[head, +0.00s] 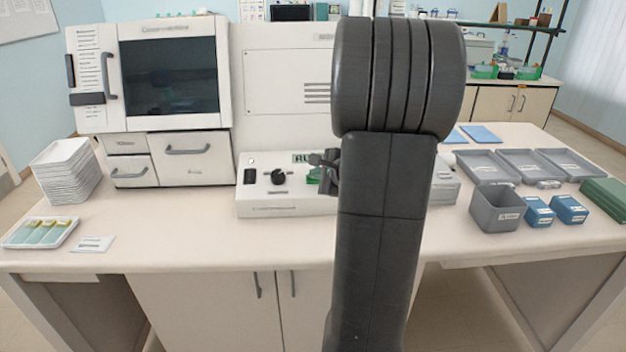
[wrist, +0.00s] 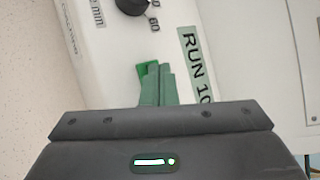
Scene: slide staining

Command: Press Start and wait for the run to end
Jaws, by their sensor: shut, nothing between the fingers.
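The stainer's control box (head: 270,209) stands on the bench in front of the machine. It has a black knob (head: 278,177), which also shows in the wrist view (wrist: 131,5), and a pale green display (head: 301,158) reading "RU", with the rest hidden by my arm. In the wrist view the display (wrist: 196,62) reads "RUN 10", cut off by my gripper. A green Start button (head: 313,177) is on the panel, partly hidden. My gripper (wrist: 157,72) is shut and empty, its fingertips at the green button (wrist: 145,70); whether they touch or press it I cannot tell.
The stainer (head: 170,75) with its dark window is behind at left. White trays (head: 66,172) are stacked at left, near a slide tray (head: 15,243). Grey trays (head: 485,168), a grey bin (head: 495,212) and blue boxes (head: 569,209) stand right. The front middle of the bench is clear.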

